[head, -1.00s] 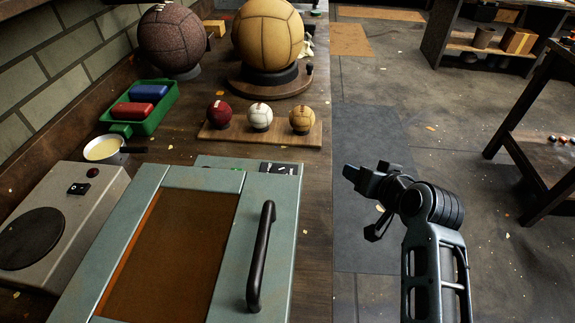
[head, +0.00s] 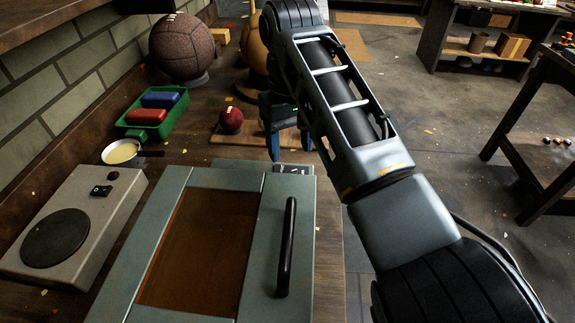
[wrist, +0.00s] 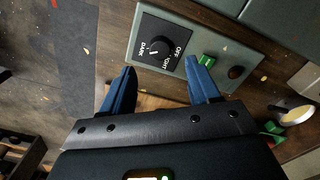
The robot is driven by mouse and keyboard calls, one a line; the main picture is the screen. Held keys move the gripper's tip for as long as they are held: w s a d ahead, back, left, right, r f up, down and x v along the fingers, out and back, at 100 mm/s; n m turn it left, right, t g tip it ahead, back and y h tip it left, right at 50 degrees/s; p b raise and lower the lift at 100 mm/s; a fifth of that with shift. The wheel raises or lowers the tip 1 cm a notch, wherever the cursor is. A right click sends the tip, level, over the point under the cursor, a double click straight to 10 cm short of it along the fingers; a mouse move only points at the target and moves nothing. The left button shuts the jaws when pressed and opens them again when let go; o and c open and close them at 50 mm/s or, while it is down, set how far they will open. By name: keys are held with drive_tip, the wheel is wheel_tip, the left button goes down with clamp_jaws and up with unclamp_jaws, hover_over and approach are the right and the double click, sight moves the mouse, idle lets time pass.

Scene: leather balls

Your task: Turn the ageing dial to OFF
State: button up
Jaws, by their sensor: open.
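The ageing dial (wrist: 158,46) is a round black knob on a black plate marked OFF, LIGHT and DARK, set in a grey-green panel. A small white mark shows on its lower left side, nearest the word DARK; the exact setting is hard to tell. In the head view the dial's plate (head: 293,170) shows only in part at the back of the grey-green cabinet (head: 300,215). My gripper (wrist: 161,70) is open and empty, its two blue fingers pointing at the panel on either side of the dial's lower edge, apparently not touching it. It also shows in the head view (head: 290,150).
A green switch (wrist: 207,60) and a dark button (wrist: 235,72) sit beside the dial. The cabinet door has a black handle (head: 287,245). A red ball (head: 231,120) on a wooden board stands close to my gripper. A hotplate (head: 70,225) and a pan (head: 122,152) are left.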

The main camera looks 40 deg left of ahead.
sight(291, 172)
wheel_tip(291, 172, down, 7)
drive_tip(key=shift+r+p, duration=0.2)
drive_tip(key=shift+p, duration=0.1)
drive_tip(key=shift+c, duration=0.3)
drive_tip(key=c, duration=1)
